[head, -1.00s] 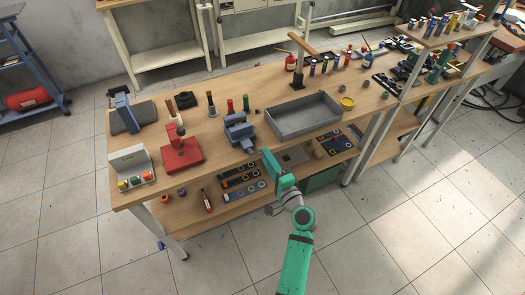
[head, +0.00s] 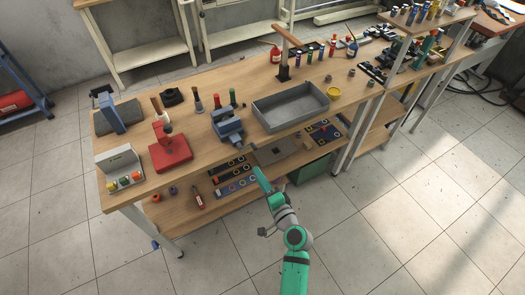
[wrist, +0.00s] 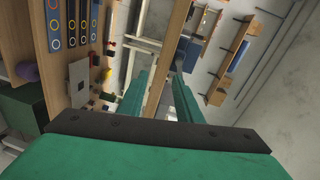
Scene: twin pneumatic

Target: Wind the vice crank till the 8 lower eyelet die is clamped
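The blue vice (head: 228,125) stands at the front edge of the wooden bench in the head view. A small crank-like part (head: 240,145) shows at its front, too small to make out well. My gripper (head: 257,171) is in front of the bench, below and to the right of the vice, and apart from it. In the wrist view its two green fingers (wrist: 160,80) stand apart with nothing between them. I cannot make out the 8 lower eyelet die or whether anything sits in the vice jaws.
A red press (head: 170,152) stands left of the vice, and a grey tray (head: 290,108) right of it. Dark strips with coloured rings (head: 235,186) lie on the lower shelf. A green box (head: 310,170) stands underneath. The floor in front is clear.

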